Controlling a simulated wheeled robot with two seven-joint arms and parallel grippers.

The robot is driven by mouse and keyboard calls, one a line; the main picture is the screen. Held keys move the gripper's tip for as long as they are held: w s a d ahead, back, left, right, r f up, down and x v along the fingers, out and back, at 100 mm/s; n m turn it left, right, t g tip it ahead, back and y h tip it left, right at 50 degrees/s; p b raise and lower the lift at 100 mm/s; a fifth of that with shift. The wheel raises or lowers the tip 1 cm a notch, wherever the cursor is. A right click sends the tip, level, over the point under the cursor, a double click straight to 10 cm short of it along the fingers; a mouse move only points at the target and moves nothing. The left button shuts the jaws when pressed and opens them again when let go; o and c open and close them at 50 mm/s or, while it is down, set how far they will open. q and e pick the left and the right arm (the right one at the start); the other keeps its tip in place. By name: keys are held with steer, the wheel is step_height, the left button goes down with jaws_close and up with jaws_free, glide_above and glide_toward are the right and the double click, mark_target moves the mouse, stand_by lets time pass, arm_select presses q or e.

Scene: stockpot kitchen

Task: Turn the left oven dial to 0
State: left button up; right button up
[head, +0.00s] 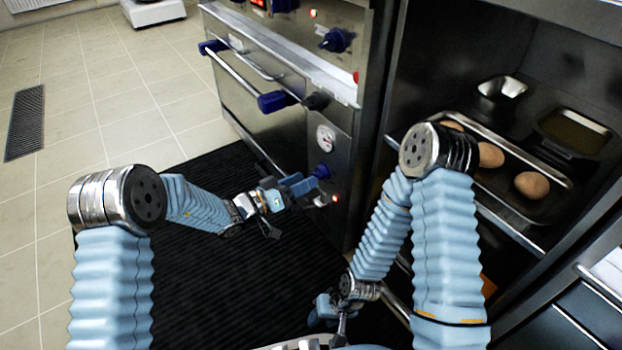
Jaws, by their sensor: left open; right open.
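The steel oven (270,100) stands at the upper middle of the head view. A blue dial (320,171) is on its lower panel, below a round white gauge (326,138) and above a lit orange lamp (334,198). Another blue dial (337,40) is on the upper panel. I cannot read any dial's setting. My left gripper (308,191) is open, close in front of the lower dial; I cannot tell whether it touches it. My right gripper (326,312) is open and low in front of my body, away from the oven, partly hidden by its arm.
A blue-ended oven door handle (245,75) juts out left of the lower panel. On the right, an open cabinet holds a tray (507,192) of round buns and a metal bowl (500,90).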

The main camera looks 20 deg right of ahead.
mark_target(319, 173)
arm_select(q)
steer(key=shift+x, duration=1.65)
steer(key=shift+c, duration=0.3)
steer(key=c, duration=1)
